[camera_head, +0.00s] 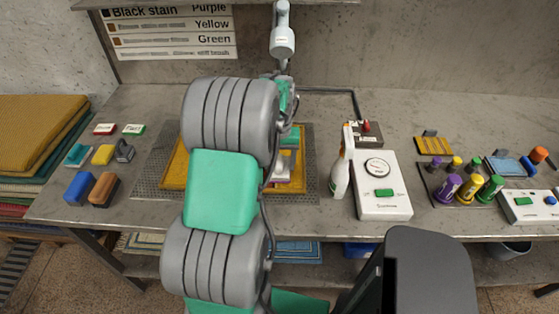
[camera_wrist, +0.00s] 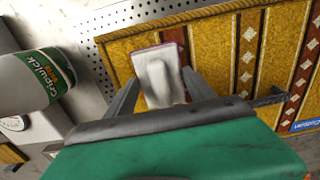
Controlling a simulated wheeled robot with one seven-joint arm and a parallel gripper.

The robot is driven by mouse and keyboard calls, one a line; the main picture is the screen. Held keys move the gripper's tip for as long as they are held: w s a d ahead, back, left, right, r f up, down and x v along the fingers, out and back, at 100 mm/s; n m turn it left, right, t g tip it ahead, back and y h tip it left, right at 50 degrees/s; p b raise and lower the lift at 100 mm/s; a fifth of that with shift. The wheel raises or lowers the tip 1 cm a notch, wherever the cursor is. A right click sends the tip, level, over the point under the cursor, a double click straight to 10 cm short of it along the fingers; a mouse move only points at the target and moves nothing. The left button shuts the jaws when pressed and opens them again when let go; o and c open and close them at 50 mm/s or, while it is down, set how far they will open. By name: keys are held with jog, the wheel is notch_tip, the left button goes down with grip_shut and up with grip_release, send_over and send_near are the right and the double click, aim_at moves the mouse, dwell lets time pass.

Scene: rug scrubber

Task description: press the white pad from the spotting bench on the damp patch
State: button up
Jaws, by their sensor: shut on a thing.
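My gripper (camera_wrist: 160,84) is shut on the white pad (camera_wrist: 158,68), which has a pale raised grip and a purple edge. The pad is over the golden rug (camera_wrist: 225,60), which has dark red stripes with pale diamonds. I cannot tell whether the pad touches the rug. In the head view the pad (camera_head: 282,172) shows beside my arm, and the rug (camera_head: 176,170) lies on the bench, largely hidden behind my arm. I cannot make out the damp patch in either view.
A white spray bottle (camera_head: 341,166) and a white scale-like box (camera_head: 383,190) stand right of the rug. A perforated metal plate (camera_head: 148,181) lies under the rug. Brushes and blocks (camera_head: 103,154) sit at the left; several coloured bottles (camera_head: 470,188) stand at the right.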

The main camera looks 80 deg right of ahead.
aim_at(279, 161)
jog(key=shift+d+r+p, duration=0.15)
jog(key=shift+r+p, duration=1.7)
jog(key=shift+r, duration=1.5)
